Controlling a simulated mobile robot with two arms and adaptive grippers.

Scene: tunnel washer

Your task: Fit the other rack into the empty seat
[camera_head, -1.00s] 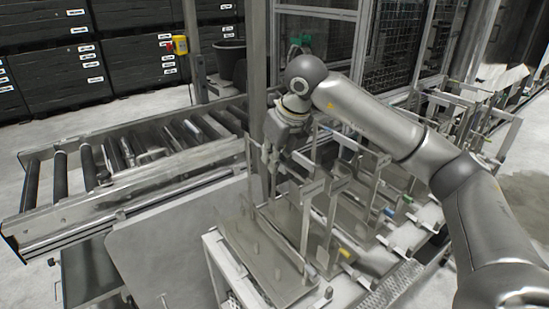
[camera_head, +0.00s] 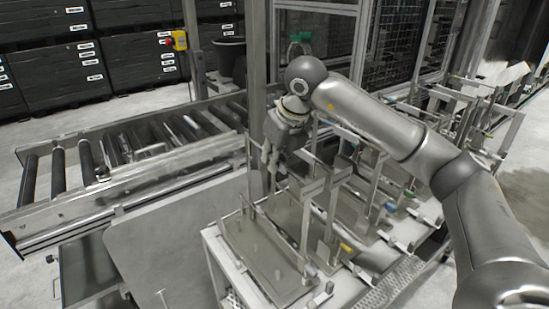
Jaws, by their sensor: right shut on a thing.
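My right gripper (camera_head: 270,165) points down at the left end of the white bench (camera_head: 225,275). Its fingers are closed on a grey metal rack (camera_head: 314,188) with upright bars. Its lower part is hard to separate from the racks behind it. A flat grey plate (camera_head: 265,258) with short pegs lies at the near left of the bench, below the gripper. I cannot tell whether the held rack touches it. Another grey rack (camera_head: 365,215) stands to the right, partly behind my arm. My left gripper is not in view.
A roller conveyor (camera_head: 130,155) runs along the left. A metal post (camera_head: 257,90) stands close behind the gripper. A wire-mesh machine frame (camera_head: 400,40) is at the back. A yellow control box (camera_head: 180,40) and black crates (camera_head: 130,60) stand at the back left.

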